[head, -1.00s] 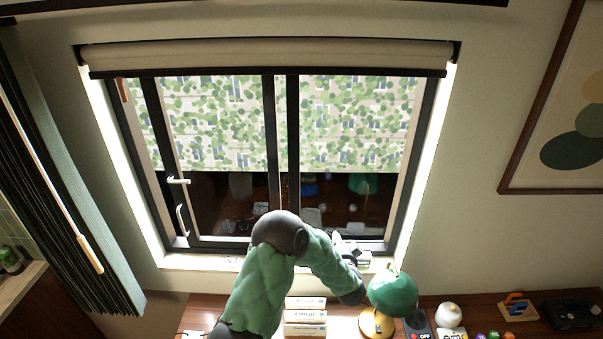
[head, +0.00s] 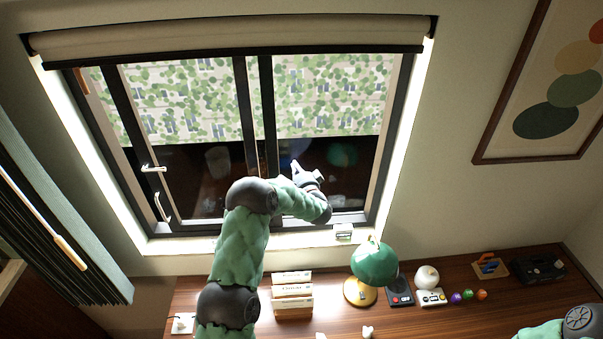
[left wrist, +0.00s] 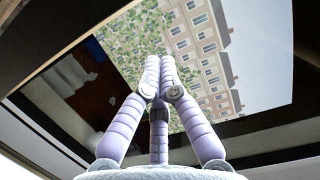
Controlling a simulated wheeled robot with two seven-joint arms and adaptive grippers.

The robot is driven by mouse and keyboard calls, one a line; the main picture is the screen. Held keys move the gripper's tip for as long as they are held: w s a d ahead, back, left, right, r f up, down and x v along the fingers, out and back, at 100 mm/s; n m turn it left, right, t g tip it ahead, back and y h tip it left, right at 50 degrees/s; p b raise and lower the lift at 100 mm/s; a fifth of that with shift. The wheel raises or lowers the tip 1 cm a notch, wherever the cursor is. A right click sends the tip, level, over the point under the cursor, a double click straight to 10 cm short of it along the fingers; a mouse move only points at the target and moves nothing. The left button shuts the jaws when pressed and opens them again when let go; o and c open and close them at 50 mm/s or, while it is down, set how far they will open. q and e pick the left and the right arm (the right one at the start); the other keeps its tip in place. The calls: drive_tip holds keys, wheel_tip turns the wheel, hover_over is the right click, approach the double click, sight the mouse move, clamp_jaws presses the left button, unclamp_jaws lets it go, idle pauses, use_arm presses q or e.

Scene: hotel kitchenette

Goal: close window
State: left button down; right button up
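The dark-framed window (head: 259,110) fills the upper middle of the head view. Its left sash carries two pale handles, an upper one (head: 153,169) and a lower one (head: 162,207). A narrow strip shows between this sash and the left jamb. My left gripper (head: 304,170) is in front of the lower right pane, right of the centre bars and well away from the handles. In the left wrist view its fingers (left wrist: 159,62) point at the glass, tips together, with nothing visible between them. My right gripper is out of view; only part of my right arm shows at bottom right.
A rolled blind (head: 235,38) hangs above the window. A pleated curtain (head: 60,225) is at left. The wooden desk below holds a green lamp (head: 375,264), stacked boxes (head: 292,292) and several small items. A small item (head: 343,231) sits on the sill.

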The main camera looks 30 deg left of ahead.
sight(263, 170)
use_arm(q)
drive_tip(key=s+a, duration=0.2)
drive_tip(key=shift+a+p, duration=0.35)
drive_tip(key=shift+a, duration=0.05)
drive_tip(key=s+a, duration=0.1)
drive_tip(key=a, duration=0.1)
drive_tip(key=s+a+b, duration=0.1)
drive_tip(key=s+a, duration=0.1)
drive_tip(key=a, duration=0.1)
drive_tip(key=s+a, duration=0.1)
drive_tip(key=a, duration=0.1)
drive_tip(key=shift+s+a+b, duration=0.15)
drive_tip(key=shift+s+b, duration=0.1)
drive_tip(key=shift+b, duration=0.15)
drive_tip(key=shift+w, duration=0.1)
